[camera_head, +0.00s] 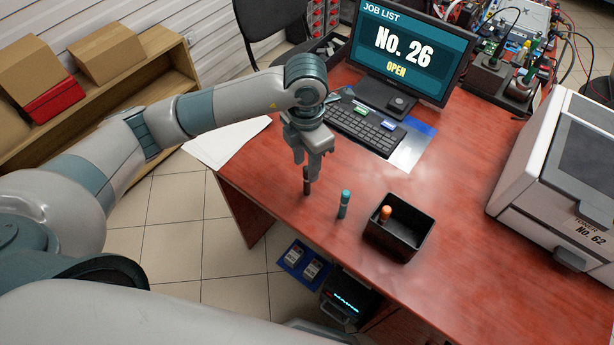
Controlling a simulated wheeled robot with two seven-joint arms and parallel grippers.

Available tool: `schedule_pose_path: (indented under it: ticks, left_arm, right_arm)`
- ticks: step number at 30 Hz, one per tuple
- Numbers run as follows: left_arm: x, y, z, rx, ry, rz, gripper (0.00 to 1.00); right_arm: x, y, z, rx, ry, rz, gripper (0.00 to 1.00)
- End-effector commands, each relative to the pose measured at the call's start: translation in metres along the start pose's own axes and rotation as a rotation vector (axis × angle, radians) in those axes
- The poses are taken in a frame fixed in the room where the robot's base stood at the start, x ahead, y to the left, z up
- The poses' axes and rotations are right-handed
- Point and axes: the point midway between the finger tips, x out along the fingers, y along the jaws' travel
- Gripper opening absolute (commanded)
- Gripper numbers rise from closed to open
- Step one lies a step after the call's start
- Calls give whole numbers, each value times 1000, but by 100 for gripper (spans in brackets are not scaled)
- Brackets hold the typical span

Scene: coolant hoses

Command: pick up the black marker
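The black marker (307,186) is upright near the front left edge of the red-brown desk. My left gripper (306,168) points down right over it, with the fingertips at the marker's upper end. The fingers hide the marker's top, and I cannot tell whether they are closed on it or whether its foot touches the desk. A teal-capped marker (344,204) stands upright to the right. An orange-capped marker (385,213) stands in a black open box (407,244) further right. My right gripper is not in view.
A keyboard (366,126) and a monitor (410,52) reading "No. 26 OPEN" are behind. A white printer-like machine (545,165) stands at the right. White paper (228,143) lies at the left desk edge. The desk right of the box is clear.

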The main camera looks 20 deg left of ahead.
Motion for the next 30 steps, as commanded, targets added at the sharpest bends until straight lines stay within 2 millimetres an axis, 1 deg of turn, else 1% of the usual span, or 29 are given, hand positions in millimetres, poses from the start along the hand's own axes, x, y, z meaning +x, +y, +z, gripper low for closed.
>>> schedule_pose_path:
  ticks: [1, 6, 10, 18, 22, 26, 30]
  left_arm:
    - [6, 0, -2, 0, 4, 0, 37]
    - [25, 0, 0, 0, 1, -1, 37]
    - [29, 0, 0, 2, -1, 0, 37]
    - [29, 0, 0, 1, -1, 0, 37]
    - [32, -1, -1, 1, 1, 0, 37]
    - [43, -4, -2, 0, 3, -1, 37]
    - [60, -7, -3, 0, 3, -1, 37]
  right_arm:
    - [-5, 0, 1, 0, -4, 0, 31]
    - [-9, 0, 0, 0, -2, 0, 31]
    - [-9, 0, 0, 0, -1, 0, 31]
    - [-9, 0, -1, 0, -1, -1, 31]
    - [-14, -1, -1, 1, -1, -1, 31]
    - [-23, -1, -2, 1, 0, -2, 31]
    - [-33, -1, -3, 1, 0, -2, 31]
